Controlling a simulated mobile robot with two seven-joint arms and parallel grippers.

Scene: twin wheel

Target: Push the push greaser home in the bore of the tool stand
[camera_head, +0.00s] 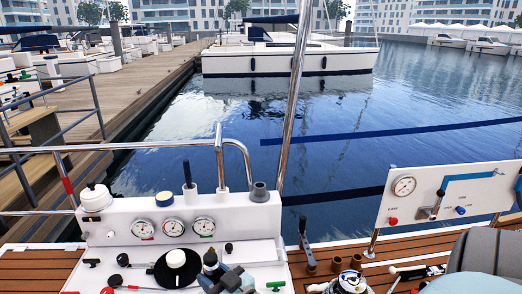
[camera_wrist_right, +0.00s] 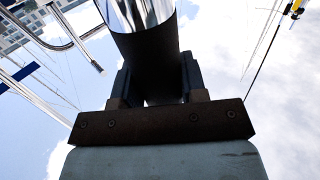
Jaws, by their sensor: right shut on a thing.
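My right gripper (camera_wrist_right: 156,75) is shut on a thick cylinder, taken as the push greaser (camera_wrist_right: 143,20). The cylinder is chrome toward the top of the right wrist view and dark between the jaws. I cannot tell whether the greaser touches any bore.
Steel rails (camera_head: 110,146) and a chrome pole (camera_head: 296,95) rise behind.

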